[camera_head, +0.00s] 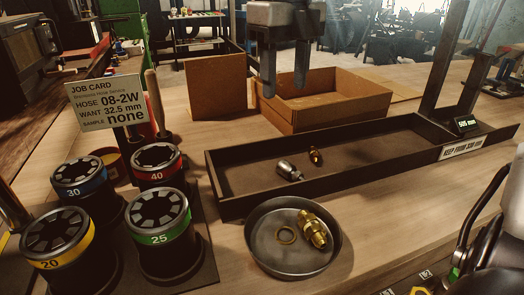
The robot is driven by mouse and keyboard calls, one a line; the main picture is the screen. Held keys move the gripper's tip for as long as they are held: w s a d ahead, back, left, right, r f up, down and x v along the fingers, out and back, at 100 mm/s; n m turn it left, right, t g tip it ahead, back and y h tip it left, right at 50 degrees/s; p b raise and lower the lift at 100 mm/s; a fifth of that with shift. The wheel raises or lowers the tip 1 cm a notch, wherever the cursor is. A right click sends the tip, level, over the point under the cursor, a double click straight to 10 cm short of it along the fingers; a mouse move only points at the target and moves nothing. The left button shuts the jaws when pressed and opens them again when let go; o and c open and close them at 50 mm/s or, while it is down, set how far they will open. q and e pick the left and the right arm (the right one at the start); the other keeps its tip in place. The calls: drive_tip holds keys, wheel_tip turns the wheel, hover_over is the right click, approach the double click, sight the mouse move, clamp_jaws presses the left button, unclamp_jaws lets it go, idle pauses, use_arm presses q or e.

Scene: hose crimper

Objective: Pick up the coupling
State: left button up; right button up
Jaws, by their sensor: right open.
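In the head view, a brass threaded fitting (313,230) lies tilted in a round metal dish (250,247), beside a thin brass ring (287,235). A short silver cylindrical piece (289,171) and a small copper-coloured piece (316,157) lie in the long dark tray (228,205). I cannot tell for certain which of these is the coupling. My right gripper (285,90) points down at the top middle, above and beyond the tray, near the cardboard box. Its two fingers are apart, with nothing between them. My left gripper is not in view.
Several die pots stand at left, marked 30 (79,178), 40 (155,165), 20 (58,240) and 25 (160,218). A job card (106,102) stands behind them. An open cardboard box (325,105) is behind the tray. A dark upright frame (443,65) rises at the tray's right end.

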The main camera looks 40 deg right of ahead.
hover_over(285, 162)
wheel_tip(285, 162, down, 10)
drive_tip(key=shift+r, duration=0.25)
drive_tip(key=shift+f, duration=3)
drive_tip(key=c, duration=1.1)
